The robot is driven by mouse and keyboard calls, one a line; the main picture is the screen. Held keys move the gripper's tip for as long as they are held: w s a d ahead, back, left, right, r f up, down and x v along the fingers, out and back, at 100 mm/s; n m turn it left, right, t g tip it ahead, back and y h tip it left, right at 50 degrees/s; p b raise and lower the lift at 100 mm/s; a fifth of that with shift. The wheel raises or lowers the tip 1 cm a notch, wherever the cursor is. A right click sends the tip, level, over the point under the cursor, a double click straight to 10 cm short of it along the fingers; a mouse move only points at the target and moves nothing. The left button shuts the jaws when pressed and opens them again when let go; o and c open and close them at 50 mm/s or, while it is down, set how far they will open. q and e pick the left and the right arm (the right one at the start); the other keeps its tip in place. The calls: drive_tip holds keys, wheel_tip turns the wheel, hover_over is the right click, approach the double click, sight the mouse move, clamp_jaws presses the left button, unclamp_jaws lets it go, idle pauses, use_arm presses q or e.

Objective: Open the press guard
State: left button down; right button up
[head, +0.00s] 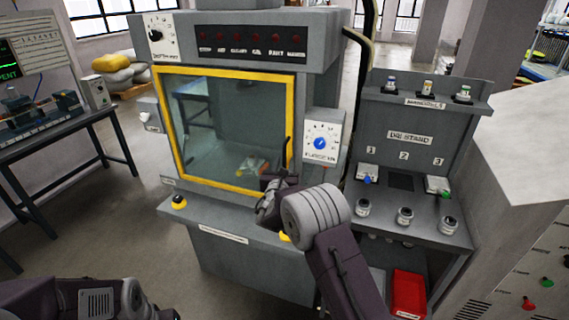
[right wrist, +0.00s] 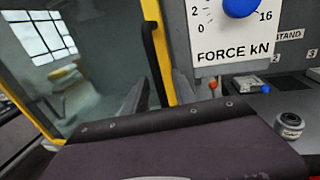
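The press guard (head: 224,72) is a clear pane in a yellow frame on the front of the grey press. It looks shut, lying against the press front. A black upright handle (head: 288,154) is on its right side; the handle also shows in the right wrist view (right wrist: 154,58). My right gripper (head: 270,188) is low at the guard's right corner, just below the handle in the head view. Its fingertips are hard to make out, and whether they touch the handle cannot be told. My left arm shows only at the bottom left; its gripper is out of view.
A white force dial panel (head: 321,154) with a blue knob (right wrist: 240,6) is right of the guard. The die stand (head: 410,110) with jars is farther right.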

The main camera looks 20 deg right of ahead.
clamp_jaws()
idle(1.3)
